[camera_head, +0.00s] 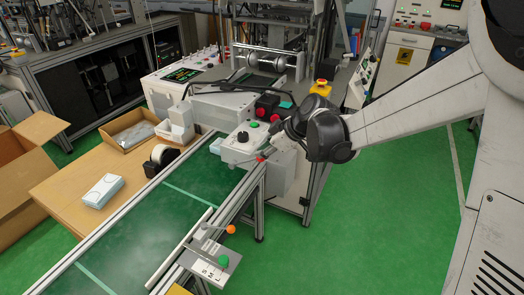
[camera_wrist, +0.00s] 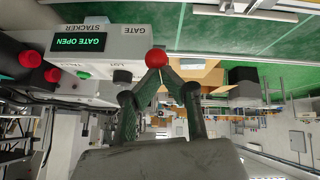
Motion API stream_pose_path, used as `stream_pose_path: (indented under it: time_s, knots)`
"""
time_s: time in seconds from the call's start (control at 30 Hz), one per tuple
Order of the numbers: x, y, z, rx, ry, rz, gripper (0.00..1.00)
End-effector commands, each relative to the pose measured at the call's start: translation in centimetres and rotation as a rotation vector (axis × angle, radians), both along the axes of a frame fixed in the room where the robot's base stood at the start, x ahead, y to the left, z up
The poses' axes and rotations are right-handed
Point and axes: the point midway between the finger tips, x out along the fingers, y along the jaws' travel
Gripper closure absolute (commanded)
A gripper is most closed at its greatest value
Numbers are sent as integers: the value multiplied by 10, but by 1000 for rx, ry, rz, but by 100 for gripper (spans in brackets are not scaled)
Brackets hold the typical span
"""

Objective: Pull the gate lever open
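The gate lever has a red ball knob, seen in the wrist view (camera_wrist: 156,58) at the tips of my gripper (camera_wrist: 157,70). The fingers close in on the knob from both sides and appear to touch it. In the head view my gripper (camera_head: 270,152) is beside the white control box (camera_head: 243,152), with the red knob (camera_head: 262,158) just at its tips. The lever's shaft is mostly hidden. A dark display (camera_wrist: 78,42) on the box reads GATE OPEN in green, near GATE and STACKER labels.
The green conveyor (camera_head: 130,235) runs along the box. Red push buttons (camera_head: 267,106) and a yellow emergency stop unit (camera_head: 321,88) stand behind it. Green floor lies open at right.

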Motion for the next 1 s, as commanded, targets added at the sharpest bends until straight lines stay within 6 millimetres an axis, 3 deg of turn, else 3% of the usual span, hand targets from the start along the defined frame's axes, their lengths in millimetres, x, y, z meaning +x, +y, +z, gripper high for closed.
stream_pose_path:
  time_s: [0.23,0.6,1.0]
  knots:
    - [1,15,42,4,-2,-1,100]
    - [-26,-39,80,5,-3,-4,100]
    - [-36,-57,95,6,-4,-2,100]
